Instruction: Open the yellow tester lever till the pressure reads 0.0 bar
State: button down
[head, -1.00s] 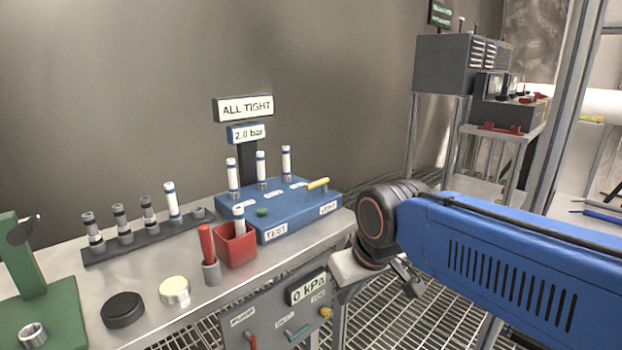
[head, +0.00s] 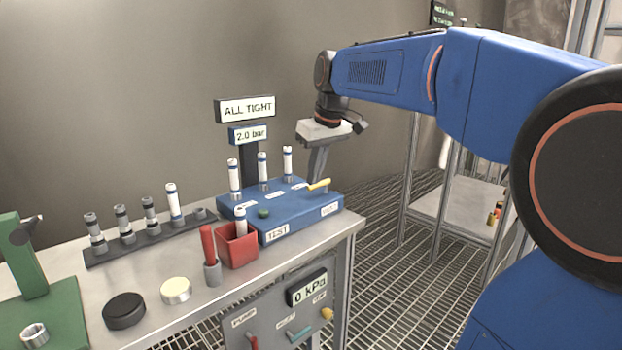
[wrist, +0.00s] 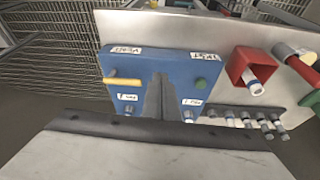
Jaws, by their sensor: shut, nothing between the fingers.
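The yellow tester lever (head: 319,185) lies across the top of the blue tester box (head: 290,222), near its right end. The lever also shows in the wrist view (wrist: 122,81). A sign on the tester reads ALL TIGHT (head: 247,109), and the pressure display (head: 249,134) below it reads 2.0 bar. My gripper (head: 317,180) points down over the tester, close to the lever. Its fingers are shut and empty. In the wrist view my gripper (wrist: 160,82) is beside the lever's handle; I cannot tell whether they touch.
Several white tubes (head: 262,170) stand on the tester's back side. A green button (head: 263,212), a red bin (head: 237,250) and a red-handled tool (head: 208,245) are nearby. A panel (head: 290,312) below reads 0 kPa. The bench (head: 345,226) ends just right of the tester.

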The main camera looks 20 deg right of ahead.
jog(key=w+d+r, duration=0.1)
jog(key=w, duration=0.4)
jog(key=w+d+r+n, duration=0.1)
jog(key=w+d+r, duration=0.1)
jog(key=w, duration=0.4)
jog(key=shift+d, duration=0.25)
jog(key=shift+r, duration=0.1)
jog(key=x, duration=0.9)
jog(key=shift+s+a, duration=0.1)
jog(key=shift+a, duration=0.05)
jog(key=shift+s+f, duration=0.1)
jog(key=shift+f, duration=0.4)
jog(key=shift+s+d+r, duration=0.15)
jog(key=shift+s+d, duration=0.05)
jog(key=shift+s, duration=0.35)
jog(key=shift+s+d+r, duration=0.1)
jog(key=shift+s+d, duration=0.1)
jog(key=shift+s, duration=0.35)
jog(key=shift+s+d+r, duration=0.15)
jog(key=shift+s+d, duration=0.05)
jog(key=shift+s, duration=0.35)
